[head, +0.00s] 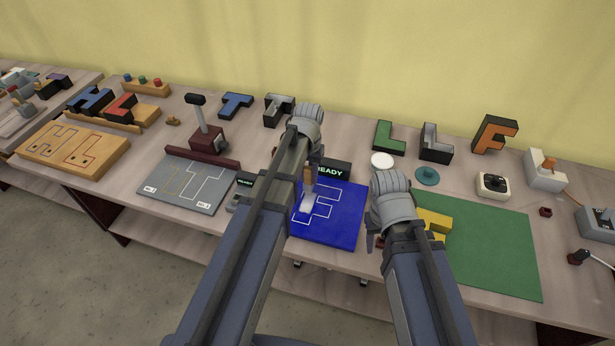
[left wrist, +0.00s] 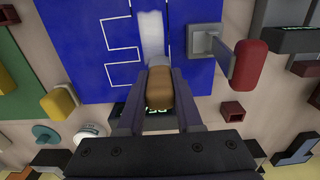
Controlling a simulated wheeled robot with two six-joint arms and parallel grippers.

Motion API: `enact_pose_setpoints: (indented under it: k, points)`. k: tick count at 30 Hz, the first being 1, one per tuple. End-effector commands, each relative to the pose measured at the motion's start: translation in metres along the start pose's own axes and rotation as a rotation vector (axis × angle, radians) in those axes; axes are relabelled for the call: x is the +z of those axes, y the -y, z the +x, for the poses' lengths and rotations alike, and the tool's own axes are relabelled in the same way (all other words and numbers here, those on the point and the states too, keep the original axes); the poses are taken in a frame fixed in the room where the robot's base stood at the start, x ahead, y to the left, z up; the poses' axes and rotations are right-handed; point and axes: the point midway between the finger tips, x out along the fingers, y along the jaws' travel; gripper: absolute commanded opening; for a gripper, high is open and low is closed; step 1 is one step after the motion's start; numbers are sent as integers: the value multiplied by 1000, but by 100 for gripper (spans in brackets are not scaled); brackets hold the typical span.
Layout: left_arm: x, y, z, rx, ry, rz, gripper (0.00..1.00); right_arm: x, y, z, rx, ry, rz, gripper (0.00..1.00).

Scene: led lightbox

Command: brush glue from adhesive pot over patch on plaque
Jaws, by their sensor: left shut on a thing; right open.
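My left gripper (head: 310,172) is shut on a brush with a wooden handle (left wrist: 160,88). The brush points down over the blue plaque (head: 345,235), its pale head (head: 306,205) low over the white outline. In the left wrist view a whitish stripe (left wrist: 151,28) runs on the plaque (left wrist: 70,45) beyond the brush; I cannot tell whether the bristles touch. A white round pot (head: 382,160), probably the adhesive pot, stands behind the plaque, with a teal lid-like disc (head: 428,177) to its right. My right gripper (head: 374,240) is open at the plaque's right edge; its fingers are partly hidden.
A "READY" display (head: 334,169) stands behind the plaque. A yellow block (head: 434,222) lies on the green mat (head: 490,250), near my right arm. A grey board (head: 185,185) lies left. Block letters line the back, including an orange-faced F (head: 495,134). Much of the green mat is clear.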

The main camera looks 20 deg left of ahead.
Motion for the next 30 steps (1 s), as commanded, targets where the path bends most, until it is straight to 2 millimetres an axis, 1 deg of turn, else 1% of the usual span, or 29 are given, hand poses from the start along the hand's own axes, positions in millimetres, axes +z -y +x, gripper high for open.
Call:
enact_pose_setpoints:
  k: [13,24,30]
  points:
    - [2,0,1,0,0,0,0,0,0,1,0,0,0,50]
    - [20,0,0,0,0,0,0,0,0,0,0,0,0,50]
    - [23,0,0,0,0,0,0,0,0,0,0,0,0,50]
